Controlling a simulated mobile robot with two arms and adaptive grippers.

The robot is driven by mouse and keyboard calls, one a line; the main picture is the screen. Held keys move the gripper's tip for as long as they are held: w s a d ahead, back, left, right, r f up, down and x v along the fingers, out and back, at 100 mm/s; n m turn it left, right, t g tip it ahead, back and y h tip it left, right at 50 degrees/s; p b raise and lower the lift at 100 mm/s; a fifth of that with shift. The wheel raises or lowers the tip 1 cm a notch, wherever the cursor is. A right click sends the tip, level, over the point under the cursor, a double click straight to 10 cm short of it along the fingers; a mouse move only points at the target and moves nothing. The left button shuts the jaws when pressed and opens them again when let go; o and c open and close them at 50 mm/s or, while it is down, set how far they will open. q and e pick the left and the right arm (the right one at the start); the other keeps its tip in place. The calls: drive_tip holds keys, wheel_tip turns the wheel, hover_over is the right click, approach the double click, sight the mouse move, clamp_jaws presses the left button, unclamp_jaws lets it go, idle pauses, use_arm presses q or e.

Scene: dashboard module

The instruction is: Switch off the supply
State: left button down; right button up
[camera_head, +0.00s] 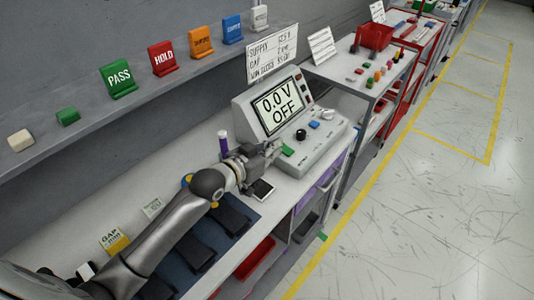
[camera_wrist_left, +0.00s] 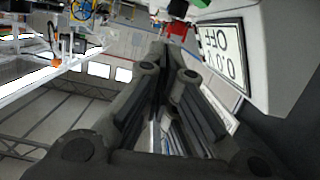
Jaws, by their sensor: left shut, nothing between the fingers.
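The supply (camera_head: 246,113) is a light grey sloped console on the bench. Its screen (camera_head: 279,107) reads "0.0 V OFF", and it also shows turned on its side in the left wrist view (camera_wrist_left: 223,52). On its lower panel are a green button (camera_head: 287,151), a blue button (camera_head: 314,125), a black knob (camera_head: 301,134) and a white knob (camera_head: 327,114). My left gripper (camera_head: 274,150) is shut and empty at the panel's near left corner, close to the green button. I cannot tell whether it touches. Its dark fingers fill the middle of the left wrist view (camera_wrist_left: 170,65).
A purple-topped cylinder (camera_head: 223,141) stands behind my left wrist. A small dark-screened device (camera_head: 262,189) lies in front of it. A dark blue mat with black items (camera_head: 234,217) lies nearer. Coloured signs (camera_head: 163,58) stand on the upper shelf. The floor at right is clear.

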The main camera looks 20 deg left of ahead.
use_arm(q)
drive_tip(key=v, duration=0.3)
drive_tip(key=shift+s+d+r, duration=0.1)
idle(0.5)
